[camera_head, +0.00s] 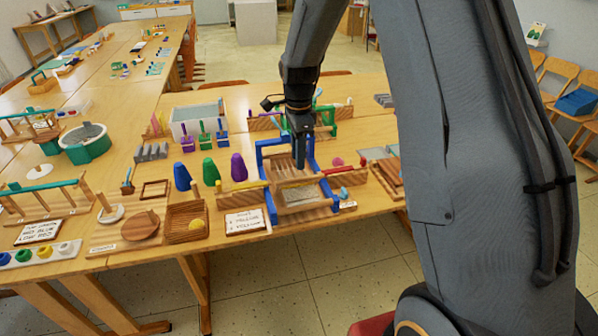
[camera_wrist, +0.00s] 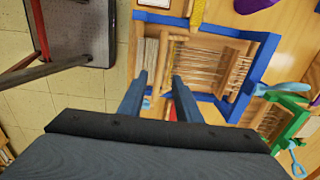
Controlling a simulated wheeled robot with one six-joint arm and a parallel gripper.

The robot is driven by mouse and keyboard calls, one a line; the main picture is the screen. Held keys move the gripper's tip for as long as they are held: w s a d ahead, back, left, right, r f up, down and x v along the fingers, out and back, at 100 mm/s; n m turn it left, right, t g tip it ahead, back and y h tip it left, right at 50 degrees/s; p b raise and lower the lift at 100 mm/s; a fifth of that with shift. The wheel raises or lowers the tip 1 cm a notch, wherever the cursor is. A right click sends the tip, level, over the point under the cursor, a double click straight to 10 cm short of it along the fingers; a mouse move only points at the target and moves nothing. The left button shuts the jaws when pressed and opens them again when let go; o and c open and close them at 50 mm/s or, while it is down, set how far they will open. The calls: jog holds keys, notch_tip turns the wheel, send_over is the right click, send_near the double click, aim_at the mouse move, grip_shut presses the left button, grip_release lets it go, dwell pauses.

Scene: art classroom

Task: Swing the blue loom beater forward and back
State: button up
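The blue loom (camera_head: 268,203) stands near the front edge of the table, with a blue frame, wooden parts and pale threads. It also shows in the wrist view (camera_wrist: 262,62), with its threads (camera_wrist: 205,66) stretched across it. My gripper (camera_head: 299,160) points down over the loom, inside its upright blue frame as seen from the head. In the wrist view the two fingers of my gripper (camera_wrist: 158,80) are apart, with a wooden bar of the loom seen between or beyond them. I cannot tell whether they touch it. The beater is not clearly distinguishable from the frame.
Blue (camera_head: 182,177), green (camera_head: 211,172) and purple (camera_head: 238,167) cones stand left of the loom. A green loom (camera_head: 328,128) stands close behind.

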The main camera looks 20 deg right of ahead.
jog(key=shift+f+p, duration=0.95)
jog(key=shift+f, duration=2.55)
grip_shut()
